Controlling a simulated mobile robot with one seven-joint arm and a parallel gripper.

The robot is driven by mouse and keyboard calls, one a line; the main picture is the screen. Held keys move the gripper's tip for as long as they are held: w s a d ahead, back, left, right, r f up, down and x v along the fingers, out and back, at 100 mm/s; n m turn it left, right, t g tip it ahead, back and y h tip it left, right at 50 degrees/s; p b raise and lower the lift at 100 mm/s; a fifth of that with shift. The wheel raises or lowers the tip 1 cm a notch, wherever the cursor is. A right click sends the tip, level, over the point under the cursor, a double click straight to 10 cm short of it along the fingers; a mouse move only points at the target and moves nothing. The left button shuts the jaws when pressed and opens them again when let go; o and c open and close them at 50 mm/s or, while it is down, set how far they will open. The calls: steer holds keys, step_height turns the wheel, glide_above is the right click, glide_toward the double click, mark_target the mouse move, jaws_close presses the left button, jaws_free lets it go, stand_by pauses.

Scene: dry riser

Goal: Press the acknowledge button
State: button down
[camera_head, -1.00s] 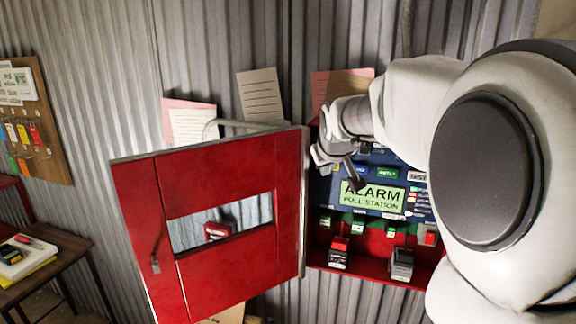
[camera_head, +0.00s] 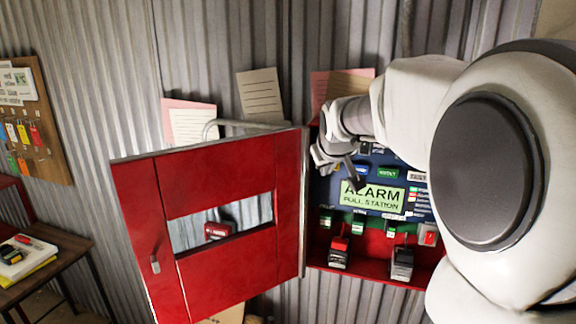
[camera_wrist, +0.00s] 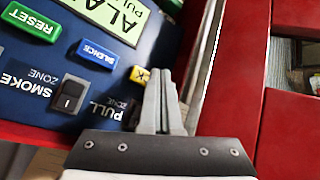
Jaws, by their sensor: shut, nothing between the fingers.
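The blue alarm panel (camera_wrist: 30,70) is inside the open red cabinet. In the wrist view a small yellow button (camera_wrist: 140,75) sits past the blue SILENCE button (camera_wrist: 97,54) and the green RESET button (camera_wrist: 32,21). Its lettering is partly hidden by my fingers, so I cannot read it as acknowledge. My gripper (camera_wrist: 159,72) is shut and empty, its tips right beside the yellow button; I cannot tell whether they touch the panel. In the head view my gripper (camera_head: 357,184) is before the panel's upper left part, near the green ALARM PULL STATION display (camera_head: 373,196).
The red cabinet door (camera_head: 222,187) stands open on the left, its edge close to my gripper. A black rocker switch (camera_wrist: 69,95) is near the yellow button. Two dark-and-red devices, one left (camera_head: 339,253) and one right (camera_head: 402,264), sit at the cabinet bottom.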

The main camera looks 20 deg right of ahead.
steer(key=shift+w+d, duration=0.1)
steer(key=shift+w, duration=0.05)
steer(key=shift+w+d, duration=0.15)
steer(key=shift+w, duration=0.1)
steer(key=shift+w+d, duration=0.3)
steer(key=shift+w, duration=0.1)
stand_by(1.0)
steer(key=shift+s, duration=0.1)
steer(key=shift+s+a, duration=0.5)
steer(key=shift+s, duration=0.15)
steer(key=shift+s+b, duration=0.1)
steer(key=shift+b, duration=0.25)
steer(key=shift+s+a+b, duration=0.6)
steer(key=shift+s+a, duration=0.15)
steer(key=shift+s, duration=0.25)
steer(key=shift+s+a+b, duration=0.55)
steer(key=shift+s+a, duration=0.15)
steer(key=shift+s, duration=0.3)
